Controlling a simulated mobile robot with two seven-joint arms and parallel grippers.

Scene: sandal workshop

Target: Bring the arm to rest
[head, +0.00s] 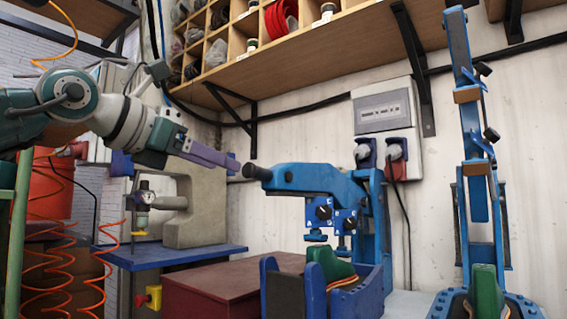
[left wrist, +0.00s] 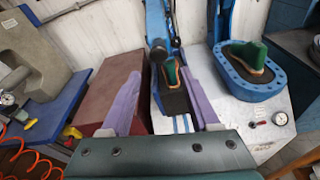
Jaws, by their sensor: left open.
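My left arm comes in from the left in the head view, raised and stretched toward the blue press (head: 330,182). My left gripper (head: 236,164) has purple fingers. Its tips are just left of the black knob (head: 257,172) on the press's lever; I cannot tell whether they touch it. In the left wrist view the fingers of the gripper (left wrist: 166,70) are spread wide, with nothing held. Between them, farther off, show the press's dark knob and a green shoe last (left wrist: 170,72) in a blue holder. My right gripper is not in view.
A second tall blue press (head: 478,130) stands at the right with another green last (head: 485,285). A dark red box (head: 215,290) and a blue table (head: 180,257) with a grey machine (head: 203,205) are below the arm. A wooden shelf (head: 330,52) hangs above.

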